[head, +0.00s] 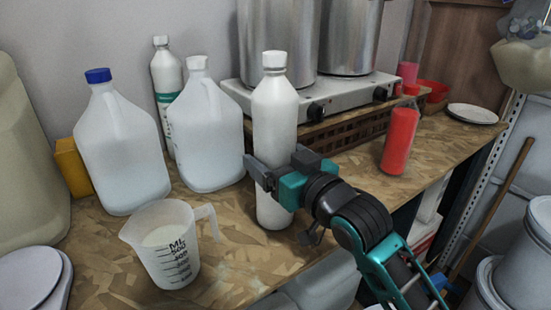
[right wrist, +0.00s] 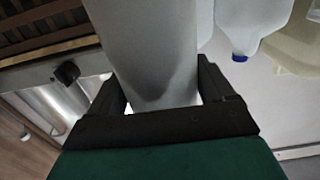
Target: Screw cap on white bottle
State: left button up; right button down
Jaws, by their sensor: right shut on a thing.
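The white bottle (head: 275,108) stands upright on the wooden worktop in the head view, in front of the hotplate. A white cap (head: 274,60) sits on top of its neck; I cannot tell how tight it is. My right gripper (head: 276,168) reaches in from the lower right and is shut on the bottle's body, around its middle. In the right wrist view the pale bottle (right wrist: 150,50) lies between the two dark fingers (right wrist: 163,92), and its cap does not show. My left gripper is not in view.
Two milky jugs, one blue-capped (head: 120,150) and one white-capped (head: 205,130), stand left of the bottle. A measuring cup (head: 165,245) is at front left. The hotplate (head: 350,97) with steel pots is behind. A red bottle (head: 400,140) stands right, with some clear worktop around it.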

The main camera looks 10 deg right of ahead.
grip_release()
jog(key=shift+f, duration=0.1)
jog(key=p+v, duration=0.1)
jog(key=v, duration=1.1)
jog(key=shift+c, duration=0.4)
dwell(0.3)
